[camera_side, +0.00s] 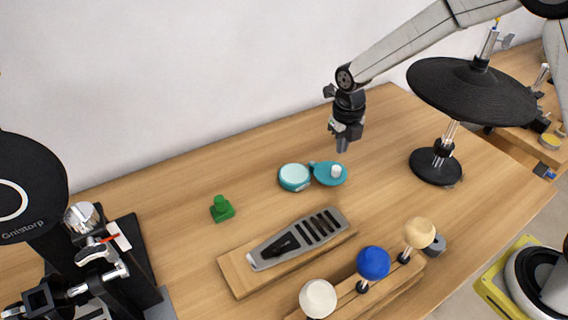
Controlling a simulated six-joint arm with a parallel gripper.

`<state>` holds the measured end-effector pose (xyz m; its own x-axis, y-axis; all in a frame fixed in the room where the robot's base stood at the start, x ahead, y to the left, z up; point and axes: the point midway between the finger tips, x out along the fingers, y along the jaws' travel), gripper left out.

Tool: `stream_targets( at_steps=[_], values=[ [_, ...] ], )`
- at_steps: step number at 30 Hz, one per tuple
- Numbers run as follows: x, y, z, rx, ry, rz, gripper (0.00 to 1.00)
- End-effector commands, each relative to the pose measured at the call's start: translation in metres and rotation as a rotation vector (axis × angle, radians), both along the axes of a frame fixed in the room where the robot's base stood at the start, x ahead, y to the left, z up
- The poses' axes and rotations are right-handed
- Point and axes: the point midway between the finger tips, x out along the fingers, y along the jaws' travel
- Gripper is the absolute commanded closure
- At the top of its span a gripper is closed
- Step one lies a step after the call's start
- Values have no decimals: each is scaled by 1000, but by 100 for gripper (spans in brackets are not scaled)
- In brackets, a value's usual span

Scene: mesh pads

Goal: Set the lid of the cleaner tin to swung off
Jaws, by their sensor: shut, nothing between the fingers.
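The cleaner tin (294,178) is a small round teal tin with a pale top, standing near the middle of the wooden table. Its teal lid (330,176) lies out to the right side of the tin, joined to it at a small pivot, with a white knob on top. The tin's mouth is not covered by the lid. My gripper (341,146) is shut and empty, pointing down above the lid. It appears apart from the lid's knob.
A green block (222,208) sits to the left. A wooden board with a slotted grey plate (300,238) is in front, with a rack of ball-topped pegs (372,263) nearer. A black cymbal pad on a stand (470,92) rises at right. Table behind the tin is clear.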

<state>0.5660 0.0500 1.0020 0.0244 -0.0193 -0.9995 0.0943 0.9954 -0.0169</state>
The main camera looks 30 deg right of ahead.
Motion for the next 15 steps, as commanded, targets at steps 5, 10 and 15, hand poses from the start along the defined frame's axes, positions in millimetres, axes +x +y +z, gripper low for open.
stream_targets(
  at_steps=[5, 10, 15],
  values=[
    [-22, 7, 8, -30, -58, -54, 100],
    [-49, 15, 15, -44, -133, -118, 100],
    [-72, 22, 19, -35, -191, -166, 100]
  ],
)
